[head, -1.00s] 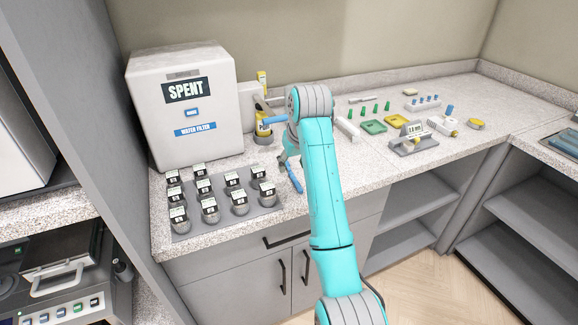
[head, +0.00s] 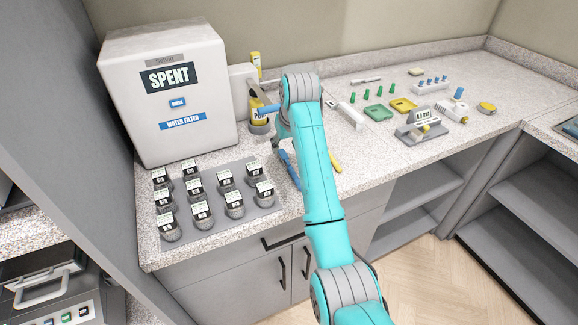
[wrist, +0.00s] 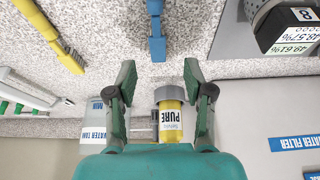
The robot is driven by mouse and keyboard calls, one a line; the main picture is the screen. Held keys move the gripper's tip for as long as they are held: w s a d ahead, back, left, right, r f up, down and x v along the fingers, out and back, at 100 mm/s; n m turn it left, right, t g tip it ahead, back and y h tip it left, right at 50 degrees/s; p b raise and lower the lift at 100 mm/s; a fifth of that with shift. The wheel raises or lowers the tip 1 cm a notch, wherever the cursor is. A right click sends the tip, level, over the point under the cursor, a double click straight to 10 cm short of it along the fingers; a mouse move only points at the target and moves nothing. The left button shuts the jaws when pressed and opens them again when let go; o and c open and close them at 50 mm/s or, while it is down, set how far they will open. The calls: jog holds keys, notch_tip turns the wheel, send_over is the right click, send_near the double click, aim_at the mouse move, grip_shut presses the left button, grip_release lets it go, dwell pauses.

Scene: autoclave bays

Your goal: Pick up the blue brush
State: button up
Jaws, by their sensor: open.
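The blue brush (head: 289,168) lies on the speckled counter, close to its front edge, left of my arm in the head view. In the wrist view the blue brush (wrist: 156,28) shows at the top centre, its bristled end pointing toward my gripper. My gripper (wrist: 160,68) is open and empty, with the brush in line with the gap between its fingers but beyond the tips. In the head view my gripper (head: 278,137) is near the far end of the brush, partly hidden by my arm.
A yellow brush (head: 335,162) lies to the right; it also shows in the wrist view (wrist: 48,36). A mat (head: 262,203) with several labelled jars is to the left. A yellow PURE bottle (head: 257,108) stands behind, beside the SPENT box (head: 185,130).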

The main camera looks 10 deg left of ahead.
aim_at(284, 155)
jog(key=shift+x, duration=2.75)
jog(key=shift+d, duration=0.15)
grip_shut()
